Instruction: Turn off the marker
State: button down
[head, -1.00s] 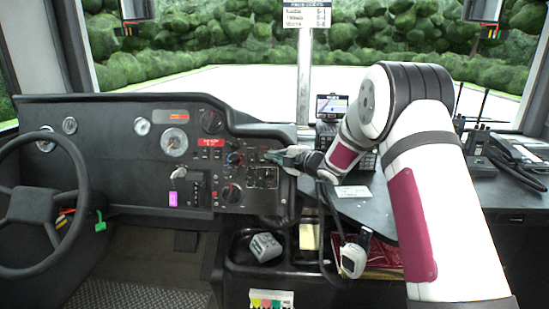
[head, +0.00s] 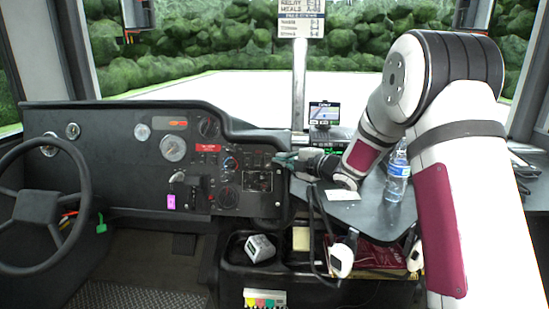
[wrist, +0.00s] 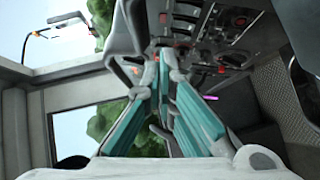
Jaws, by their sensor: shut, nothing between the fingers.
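The dashboard switch panel (head: 232,165) is black, with knobs, gauges, red labels and a group of small switches at its right side (head: 258,181). I cannot tell which switch is the marker one, or its position; the labels are too small to read. My gripper (head: 281,157) is shut and empty at the right edge of this panel, level with the upper switches. Whether it touches the panel is unclear. In the wrist view, my gripper's teal fingers (wrist: 164,62) come together in front of the dashboard, with red-lit switches (wrist: 186,32) beyond and to their right.
The steering wheel (head: 38,205) is at left. A small screen (head: 324,112) and a water bottle (head: 397,178) stand on the right-hand counter (head: 355,210). Below are a tray with a grey box (head: 261,248) and hanging cords. A post (head: 299,90) rises behind my gripper.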

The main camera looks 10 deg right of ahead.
jog(key=shift+v, duration=1.15)
jog(key=shift+r, duration=0.2)
jog(key=s+d+r+m+g+h, duration=0.2)
jog(key=s+d+r+m+h, duration=0.15)
jog(key=s+m+h, duration=0.35)
jog(key=s+d+r+m+g+h, duration=0.1)
jog(key=s+d+r+m+h, duration=0.3)
jog(key=s, duration=0.5)
jog(key=s+a+f+m+g+y, duration=0.1)
jog(key=s+a+f+m+g, duration=0.2)
jog(key=s, duration=1)
jog(key=s+a+f+m+g+y, duration=0.15)
jog(key=s+a+m+g, duration=0.25)
jog(key=s, duration=1)
jog(key=s+a+f+m+g+y, duration=0.1)
jog(key=s+a+f+m+g, duration=0.2)
jog(key=s, duration=1)
notch_tip(320, 180, up, 24)
jog(key=t+p, duration=0.2)
jog(key=p, duration=1.9)
jog(key=shift+s+f+m+t+p, duration=0.15)
jog(key=shift+s+m+t+p, duration=0.15)
jog(key=shift+t+p, duration=0.1)
